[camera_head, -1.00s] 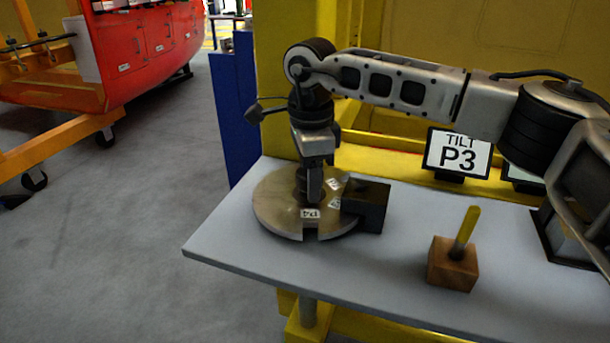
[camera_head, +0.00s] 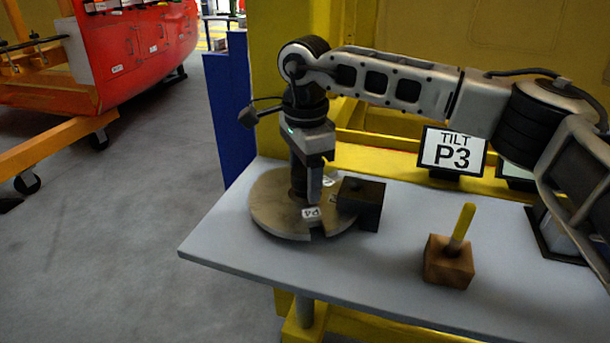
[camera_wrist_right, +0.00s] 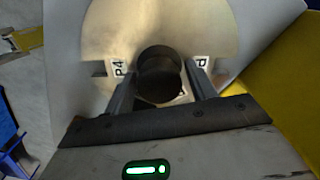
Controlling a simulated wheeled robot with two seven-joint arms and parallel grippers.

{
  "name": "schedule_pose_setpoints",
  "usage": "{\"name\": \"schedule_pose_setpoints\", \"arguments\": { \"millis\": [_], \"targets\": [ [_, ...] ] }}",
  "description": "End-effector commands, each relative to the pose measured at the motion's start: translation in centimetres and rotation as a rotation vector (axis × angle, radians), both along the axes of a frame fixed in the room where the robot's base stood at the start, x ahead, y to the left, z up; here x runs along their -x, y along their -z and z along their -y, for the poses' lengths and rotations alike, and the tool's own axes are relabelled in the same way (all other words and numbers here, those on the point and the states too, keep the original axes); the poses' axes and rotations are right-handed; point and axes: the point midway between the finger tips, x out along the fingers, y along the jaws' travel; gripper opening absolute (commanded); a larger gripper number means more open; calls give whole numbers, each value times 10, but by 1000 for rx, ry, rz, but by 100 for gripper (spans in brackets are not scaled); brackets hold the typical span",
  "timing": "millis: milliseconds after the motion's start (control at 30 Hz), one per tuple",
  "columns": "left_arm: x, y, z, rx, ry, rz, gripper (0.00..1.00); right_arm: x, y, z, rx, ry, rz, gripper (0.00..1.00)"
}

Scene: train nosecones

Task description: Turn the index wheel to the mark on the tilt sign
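The index wheel (camera_head: 275,220) is a flat tan disc lying on the grey table, with a notch at its front edge. A white P4 label (camera_head: 312,213) faces the front near that notch; another label beside the fingers is unreadable. The tilt sign (camera_head: 453,151) reads P3 and stands at the back of the table. My right gripper (camera_head: 306,190) points down at the wheel's centre. In the wrist view its fingers (camera_wrist_right: 160,85) sit on both sides of the dark round hub (camera_wrist_right: 160,72) and appear closed on it. My left gripper is out of view.
A dark block (camera_head: 362,202) stands against the wheel's right edge. A wooden block with a yellow handle (camera_head: 450,258) stands right of it on the table (camera_head: 350,265). A second sign at the right is partly hidden by my arm. The table's front left is clear.

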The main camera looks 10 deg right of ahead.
Motion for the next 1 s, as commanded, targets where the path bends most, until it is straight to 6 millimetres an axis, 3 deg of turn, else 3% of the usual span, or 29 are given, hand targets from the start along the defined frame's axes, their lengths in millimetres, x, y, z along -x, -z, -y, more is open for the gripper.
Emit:
{"name": "schedule_pose_setpoints", "arguments": {
  "millis": [300,467,1000],
  "targets": [
    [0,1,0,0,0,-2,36,0,0,0,2,1,-1,65],
    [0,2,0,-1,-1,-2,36,-1,-13,0,1,1,2,65],
    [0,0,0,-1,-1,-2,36,0,-133,0,0,1,1,65]
  ]
}}
